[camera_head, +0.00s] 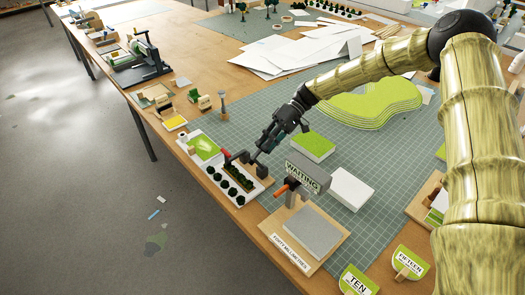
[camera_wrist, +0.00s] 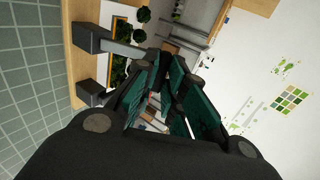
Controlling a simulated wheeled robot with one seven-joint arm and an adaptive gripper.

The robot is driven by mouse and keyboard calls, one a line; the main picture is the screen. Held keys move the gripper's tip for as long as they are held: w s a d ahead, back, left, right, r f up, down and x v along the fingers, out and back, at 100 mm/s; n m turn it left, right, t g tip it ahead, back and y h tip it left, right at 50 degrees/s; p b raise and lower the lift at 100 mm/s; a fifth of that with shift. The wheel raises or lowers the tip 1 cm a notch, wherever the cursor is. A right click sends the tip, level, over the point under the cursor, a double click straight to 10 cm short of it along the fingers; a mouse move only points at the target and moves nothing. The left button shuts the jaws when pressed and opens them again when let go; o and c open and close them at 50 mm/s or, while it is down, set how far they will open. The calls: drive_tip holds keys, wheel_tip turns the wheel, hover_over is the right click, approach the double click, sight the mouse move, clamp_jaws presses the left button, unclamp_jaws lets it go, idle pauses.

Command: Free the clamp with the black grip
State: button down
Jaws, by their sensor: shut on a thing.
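A dark clamp (camera_head: 242,158) sits at the planter board (camera_head: 213,178), beside its strip of small hedges, near the table's front left edge. In the wrist view two square dark ends of the clamp (camera_wrist: 92,40) show at the left, with bars reaching towards my fingers. My gripper (camera_head: 264,147) is at the clamp, pointing down. In the wrist view my gripper's teal finger pads (camera_wrist: 168,95) are close together. The gripped part, apparently the clamp's grip, is mostly hidden between them. A second clamp with an orange grip (camera_head: 285,187) stands beside the "WAITING" sign (camera_head: 303,175).
A board labelled "FORTY MILLIMETRES" (camera_head: 290,250) with a grey slab lies in front of the sign. A white block (camera_head: 351,189) and a green-topped block (camera_head: 314,146) lie on the cutting mat (camera_head: 250,110). A mallet-like tool (camera_head: 223,106) stands behind the planter board.

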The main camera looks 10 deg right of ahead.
drive_tip(key=shift+w+d+f+b, duration=0.3)
drive_tip(key=shift+d+b, duration=0.3)
drive_tip(key=shift+b, duration=0.15)
drive_tip(key=shift+d+f, duration=0.1)
drive_tip(key=shift+d, duration=0.1)
drive_tip(key=c, duration=1.6)
unclamp_jaws()
drive_tip(key=shift+o, duration=0.6)
drive_tip(key=shift+w+f, duration=0.1)
drive_tip(key=shift+w, duration=0.1)
drive_tip(key=shift+r, duration=0.25)
drive_tip(key=v, duration=1.2)
drive_tip(key=shift+d+f, duration=0.2)
drive_tip(key=shift+f, duration=0.15)
